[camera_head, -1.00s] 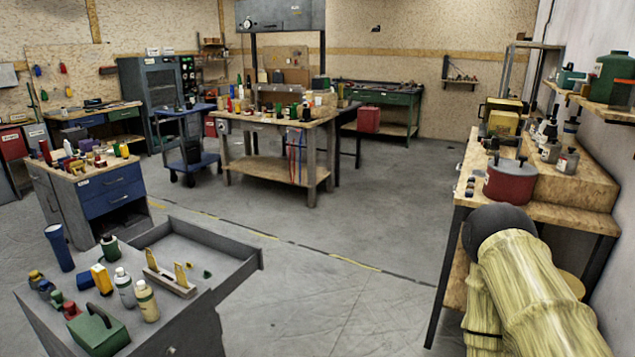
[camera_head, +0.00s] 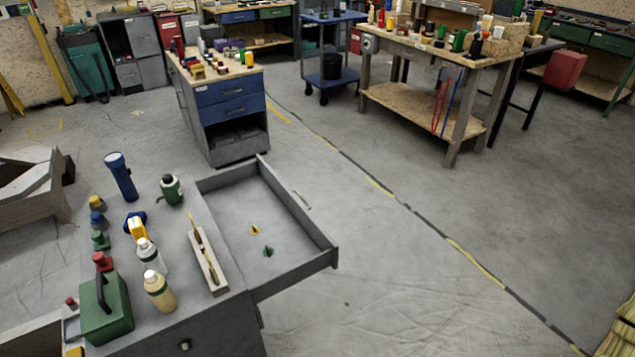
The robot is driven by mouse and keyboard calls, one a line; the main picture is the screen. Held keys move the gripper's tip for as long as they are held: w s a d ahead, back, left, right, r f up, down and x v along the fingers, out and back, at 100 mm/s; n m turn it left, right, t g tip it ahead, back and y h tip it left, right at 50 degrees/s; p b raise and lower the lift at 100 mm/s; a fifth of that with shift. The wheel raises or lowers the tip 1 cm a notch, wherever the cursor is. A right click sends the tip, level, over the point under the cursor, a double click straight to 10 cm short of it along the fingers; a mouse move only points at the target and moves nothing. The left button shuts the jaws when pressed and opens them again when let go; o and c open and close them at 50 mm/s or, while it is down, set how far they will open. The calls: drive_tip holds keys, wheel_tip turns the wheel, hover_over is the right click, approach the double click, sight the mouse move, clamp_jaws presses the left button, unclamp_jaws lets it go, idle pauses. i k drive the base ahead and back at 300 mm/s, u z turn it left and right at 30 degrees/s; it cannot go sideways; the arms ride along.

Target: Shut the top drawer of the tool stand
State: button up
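The grey tool stand (camera_head: 185,240) is at the lower left. Its top drawer (camera_head: 322,242) is pulled out toward the right, with its front panel facing the open floor. Inside the drawer lie a small yellow piece (camera_head: 254,230) and a small green piece (camera_head: 268,252). The drawer's inside floor is otherwise bare. My gripper is not in view.
The stand's top holds a blue flashlight (camera_head: 121,177), bottles (camera_head: 160,291), a green toolbox (camera_head: 106,305) and a narrow holder (camera_head: 208,260). A blue-drawer cabinet (camera_head: 226,108) stands behind. A workbench (camera_head: 430,105) is at the back. Floor right of the drawer is clear.

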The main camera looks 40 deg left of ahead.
sight(240, 197)
drive_tip(key=i, duration=2.3)
drive_tip(key=u, duration=2.75)
